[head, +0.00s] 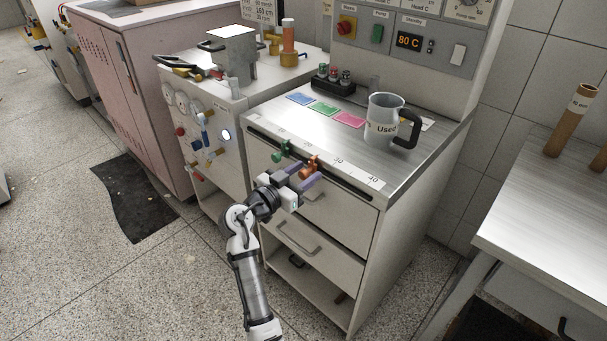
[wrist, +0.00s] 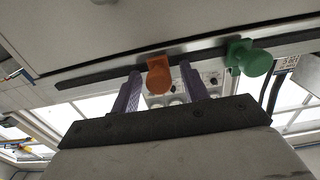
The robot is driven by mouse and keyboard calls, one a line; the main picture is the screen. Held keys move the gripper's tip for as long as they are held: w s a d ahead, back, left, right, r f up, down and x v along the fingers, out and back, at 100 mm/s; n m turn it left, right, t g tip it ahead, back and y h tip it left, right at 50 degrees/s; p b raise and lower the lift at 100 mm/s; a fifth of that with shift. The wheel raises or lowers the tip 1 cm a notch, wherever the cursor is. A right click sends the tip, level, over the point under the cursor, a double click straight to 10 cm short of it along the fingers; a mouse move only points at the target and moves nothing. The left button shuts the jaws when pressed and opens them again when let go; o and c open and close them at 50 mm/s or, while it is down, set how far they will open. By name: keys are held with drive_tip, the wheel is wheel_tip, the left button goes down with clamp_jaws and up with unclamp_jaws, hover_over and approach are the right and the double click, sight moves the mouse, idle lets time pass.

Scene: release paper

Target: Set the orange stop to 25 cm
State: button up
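The orange stop (head: 309,164) sits on a dark rail (head: 347,186) along the front edge of the steel-topped cabinet. The rail is below a printed scale (head: 356,172) marked 10 to 40; the stop looks to be around the 20s, but I cannot read its exact value. The green stop (head: 283,149) is on the same rail, to its left. My gripper (head: 300,175) is open in front of the orange stop. In the wrist view the orange stop (wrist: 159,76) is between the two purple fingers, with a gap on each side. The green stop (wrist: 250,58) is outside them.
A clear "Used" jug (head: 383,120) and coloured cards (head: 324,109) lie on the worktop behind the scale. Drawer handles (head: 299,237) stick out below the rail. A steel table (head: 540,210) stands at the right.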

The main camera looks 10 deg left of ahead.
drive_tip(key=b+v, duration=0.3)
drive_tip(key=v, duration=1.1)
drive_tip(key=shift+b, duration=0.35)
